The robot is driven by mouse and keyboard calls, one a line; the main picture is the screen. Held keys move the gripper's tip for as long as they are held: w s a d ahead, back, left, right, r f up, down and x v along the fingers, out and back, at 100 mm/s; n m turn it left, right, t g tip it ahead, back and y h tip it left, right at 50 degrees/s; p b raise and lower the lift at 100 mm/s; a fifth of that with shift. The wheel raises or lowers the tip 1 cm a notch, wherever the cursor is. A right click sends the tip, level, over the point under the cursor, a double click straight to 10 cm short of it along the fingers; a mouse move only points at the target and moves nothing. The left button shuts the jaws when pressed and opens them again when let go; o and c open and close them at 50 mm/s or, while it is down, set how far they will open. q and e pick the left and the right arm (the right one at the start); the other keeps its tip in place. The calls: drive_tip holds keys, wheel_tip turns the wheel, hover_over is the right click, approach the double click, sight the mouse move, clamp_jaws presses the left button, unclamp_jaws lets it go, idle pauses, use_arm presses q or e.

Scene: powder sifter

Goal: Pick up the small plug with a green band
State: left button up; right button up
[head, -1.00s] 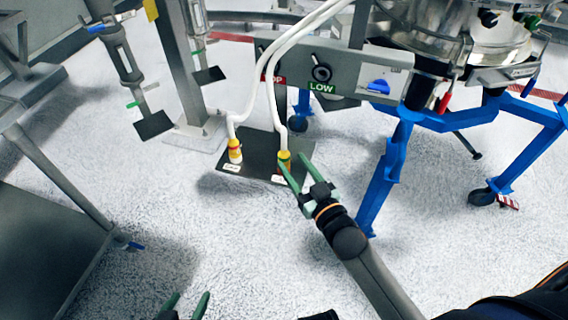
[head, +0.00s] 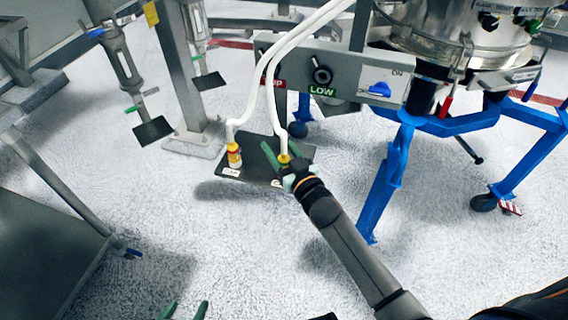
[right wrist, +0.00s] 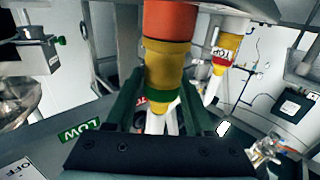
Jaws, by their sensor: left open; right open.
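The small plug with a green band (right wrist: 166,62) is yellow with an orange-red end and a green ring. In the right wrist view it sits between the two green fingers of my right gripper (right wrist: 160,100), which is open around it. In the head view this plug (head: 284,158) is at the end of the right white hose, partly hidden by my right gripper (head: 283,152). Another yellow plug (head: 234,157) with a red band stands to its left; it also shows in the right wrist view (right wrist: 221,62). My left gripper (head: 186,311) is open and empty at the bottom edge.
Both plugs stand over a dark plate (head: 255,150) below a grey control panel (head: 345,75). White hoses (head: 270,75) rise from them. A blue wheeled frame (head: 395,175) stands at right, a metal table (head: 45,255) at left. The floor in front is clear.

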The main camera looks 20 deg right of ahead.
drive_tip(key=shift+c, duration=0.2)
drive_tip(key=c, duration=0.8)
clamp_jaws()
